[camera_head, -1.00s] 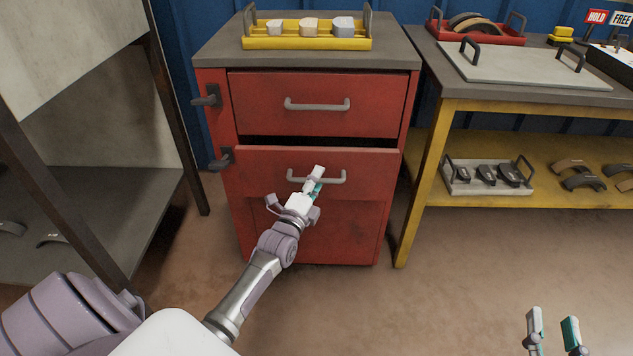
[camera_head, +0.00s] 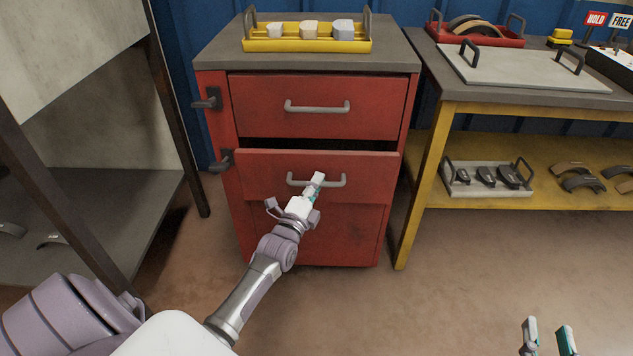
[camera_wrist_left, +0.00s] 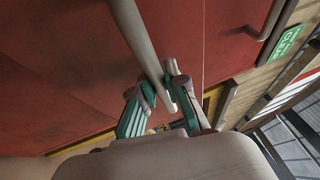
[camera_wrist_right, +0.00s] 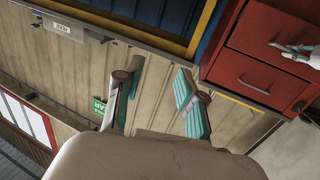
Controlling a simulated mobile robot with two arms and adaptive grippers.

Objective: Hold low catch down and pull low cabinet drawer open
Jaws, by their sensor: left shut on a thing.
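The red cabinet has a low drawer (camera_head: 255,172) that stands a little open, with a dark gap above its front. My left gripper (camera_head: 317,184) is shut on the right part of the low drawer's grey handle (camera_head: 298,181); the left wrist view shows its fingers (camera_wrist_left: 160,95) on either side of the bar (camera_wrist_left: 138,40). The dark low catch (camera_head: 222,160) is on the cabinet's left post, with no gripper on it. My right gripper (camera_head: 546,338) is open and empty at the lower right, away from the cabinet; its spread fingers show in the right wrist view (camera_wrist_right: 155,95).
The upper drawer (camera_head: 260,100) is shut, with an upper catch (camera_head: 207,97) beside it. A yellow tray (camera_head: 307,43) with several blocks stands on top. A workbench (camera_head: 530,97) with a yellow frame is to the right, a grey shelf (camera_head: 120,225) to the left. The floor in front is clear.

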